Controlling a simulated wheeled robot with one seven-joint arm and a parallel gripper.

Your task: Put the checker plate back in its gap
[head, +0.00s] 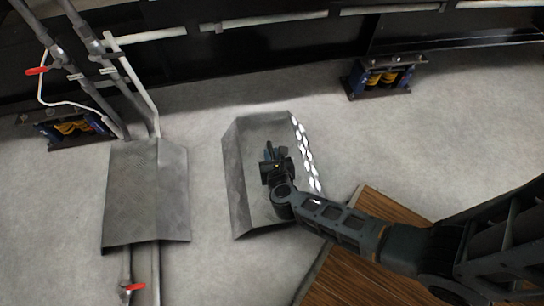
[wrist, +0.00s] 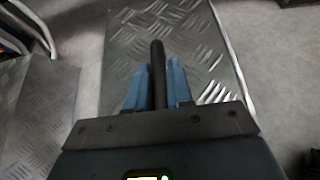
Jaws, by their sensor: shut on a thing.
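A grey metal checker plate with sloped side flanges (head: 236,180) is at the middle of the head view, its right flange glinting. It also fills the middle of the wrist view (wrist: 195,30). My gripper (head: 271,153) is over this plate. In the wrist view its blue fingers (wrist: 158,85) are shut on a dark upright bar, which looks like the plate's handle (wrist: 158,60). I cannot tell whether the plate touches the floor. A second checker plate (head: 147,190) lies to the left over pipes and shows at the left of the wrist view (wrist: 35,110). I cannot make out the gap.
Pipes (head: 105,65) run down from the upper left, under the second plate, and out at the bottom. Red valve handles (head: 36,71) stand on them. Blue mounts (head: 385,77) sit under the black genset frame. A brown wooden surface (head: 350,270) is at lower right. Grey floor lies between the plates.

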